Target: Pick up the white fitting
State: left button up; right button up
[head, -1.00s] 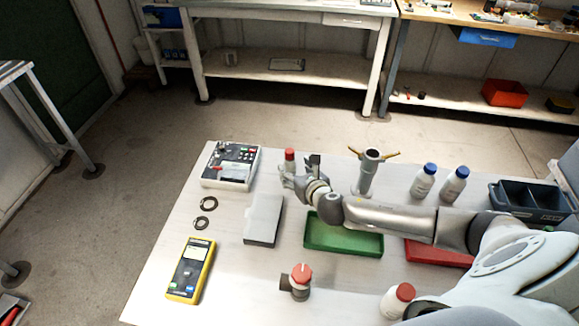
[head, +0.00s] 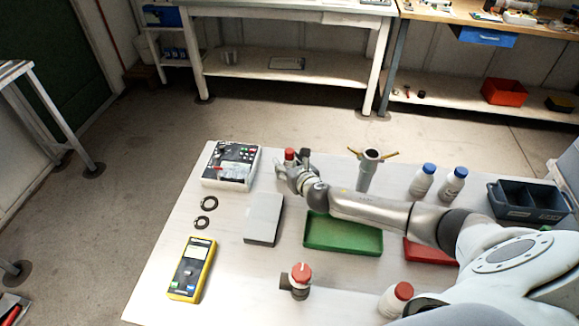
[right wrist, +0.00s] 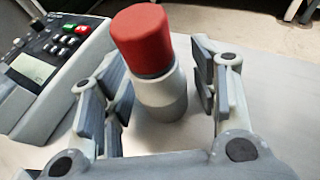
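The white fitting, a pale grey-white cylinder with a red cap (head: 289,154), stands upright at the far edge of the table. In the right wrist view the fitting (right wrist: 160,97) stands between the two fingers. My right gripper (head: 293,166) is around it, and the fingers (right wrist: 163,88) are spread, with a clear gap on the right side and a narrower one on the left. The fitting's lower part is hidden by the gripper in the head view. My left gripper is not in view.
A control box (head: 231,166) stands close left of the fitting. A grey block (head: 263,218), a green tray (head: 343,236) and a stand with brass arms (head: 368,172) are nearby. A grey fitting with a red knob (head: 297,281) stands near the front.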

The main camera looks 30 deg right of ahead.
jog(key=c, duration=0.8)
jog(key=shift+r, duration=0.1)
jog(key=shift+c, duration=0.2)
